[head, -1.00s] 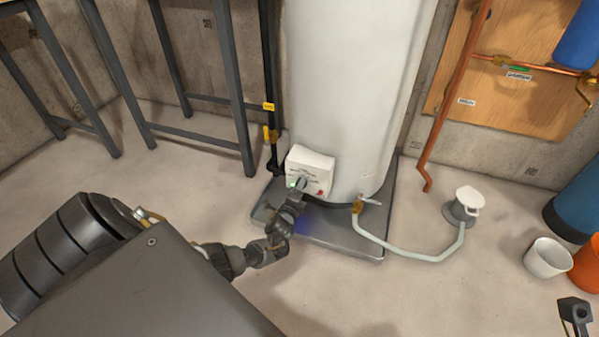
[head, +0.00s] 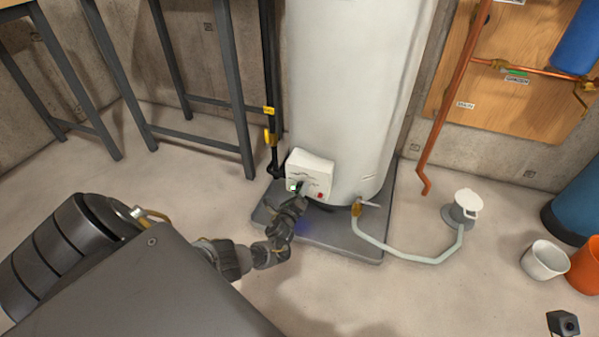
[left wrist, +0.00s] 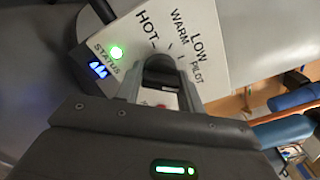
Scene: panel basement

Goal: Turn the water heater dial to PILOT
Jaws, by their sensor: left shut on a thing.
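The white control box (head: 311,171) sits low on the water heater (head: 345,95). In the left wrist view the box face (left wrist: 205,30) shows the words HOT, WARM, LOW and PILOT around a dark dial (left wrist: 160,66). My left gripper (left wrist: 158,82) is shut on the dial, one finger on each side. In the head view my left gripper (head: 299,190) reaches the box front from below and hides the dial. The dial's pointer mark is hidden, so I cannot tell its setting. My right gripper (head: 563,323) shows only in part at the bottom right corner.
A green status light (left wrist: 117,51) and blue flame mark (left wrist: 98,70) are lit on the box. The heater stands on a grey tray (head: 345,244). A drain valve (head: 357,207) with a pale hose (head: 410,258) is right of the box. A black pipe (head: 270,120) is left.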

